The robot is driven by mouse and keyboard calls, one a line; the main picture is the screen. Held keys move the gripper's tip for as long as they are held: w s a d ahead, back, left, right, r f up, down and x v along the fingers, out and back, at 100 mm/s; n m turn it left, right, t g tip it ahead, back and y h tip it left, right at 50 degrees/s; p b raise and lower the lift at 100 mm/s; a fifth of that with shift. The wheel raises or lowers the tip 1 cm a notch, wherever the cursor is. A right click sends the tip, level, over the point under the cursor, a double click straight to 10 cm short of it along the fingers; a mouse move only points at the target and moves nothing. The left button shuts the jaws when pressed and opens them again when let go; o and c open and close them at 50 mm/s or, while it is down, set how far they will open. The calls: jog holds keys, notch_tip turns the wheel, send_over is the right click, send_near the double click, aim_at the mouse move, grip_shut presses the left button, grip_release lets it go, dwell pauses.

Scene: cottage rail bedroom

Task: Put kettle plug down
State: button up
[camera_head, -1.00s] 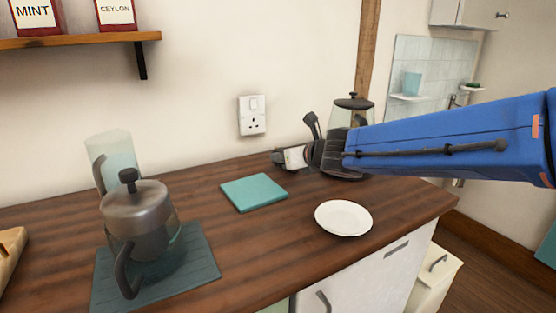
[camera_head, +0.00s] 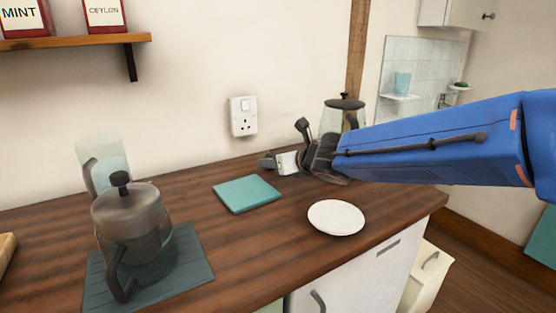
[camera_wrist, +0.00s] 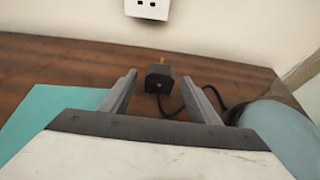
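The kettle plug (camera_wrist: 158,77) is a small black block with a brass-coloured pin. In the wrist view it rests on the wooden counter, pins towards the wall, with its black cord running off to the right. My gripper (camera_wrist: 160,80) is open, its two grey fingers apart on either side of the plug with gaps showing. In the head view my gripper (camera_head: 267,161) is low over the back of the counter, and the plug cannot be made out clearly there. A glass kettle (camera_head: 331,118) with a black lid stands behind my arm, partly hidden.
A wall socket (camera_head: 243,116) is above the counter; its lower part shows in the wrist view (camera_wrist: 148,8). A teal mat (camera_head: 247,194) and a white plate (camera_head: 336,217) lie in front of my gripper. A teapot (camera_head: 132,225) stands on a dark mat at left.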

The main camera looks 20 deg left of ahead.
jog(key=shift+r, duration=0.15)
jog(key=shift+r, duration=0.3)
jog(key=shift+s+d+r, duration=0.1)
jog(key=shift+d+r, duration=0.05)
jog(key=shift+r, duration=0.05)
jog(key=shift+v, duration=5.35)
jog(key=shift+s+d+r, duration=0.1)
jog(key=shift+s+d, duration=0.15)
jog(key=shift+d, duration=0.05)
